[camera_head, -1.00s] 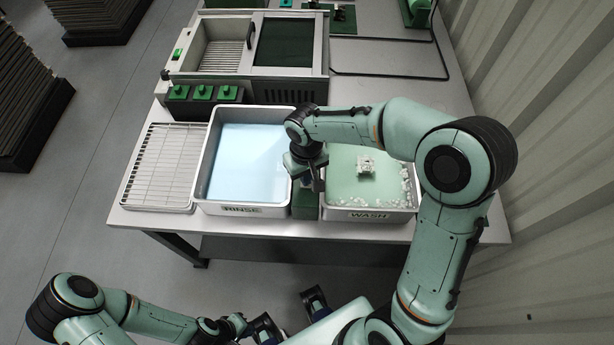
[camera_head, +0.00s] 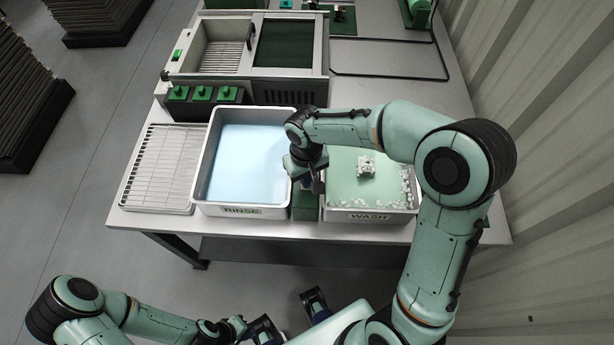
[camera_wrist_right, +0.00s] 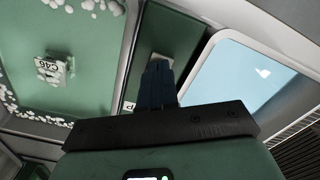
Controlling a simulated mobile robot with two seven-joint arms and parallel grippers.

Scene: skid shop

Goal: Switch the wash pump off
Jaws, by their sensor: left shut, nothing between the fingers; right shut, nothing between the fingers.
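The wash tub (camera_head: 370,216), labelled WASH, holds green liquid, white foam and a small pale block (camera_head: 366,166). A narrow dark green box (camera_head: 305,205) stands between it and the rinse tub; it also shows in the right wrist view (camera_wrist_right: 172,32). My right gripper (camera_head: 318,188) is shut and empty over this box. Its dark fingers (camera_wrist_right: 157,82) cover part of the box top in the wrist view; a pale label edge with a letter, perhaps P, shows beside them. I cannot make out a switch or its position. My left gripper (camera_head: 264,328) is shut, low in front of the table.
The rinse tub (camera_head: 201,180) with blue liquid stands left of the box, and a wire rack (camera_head: 160,168) is further left. Behind are a row of green switches (camera_head: 203,93) and a grey machine (camera_head: 290,83). A ribbed wall (camera_head: 540,120) runs along the right.

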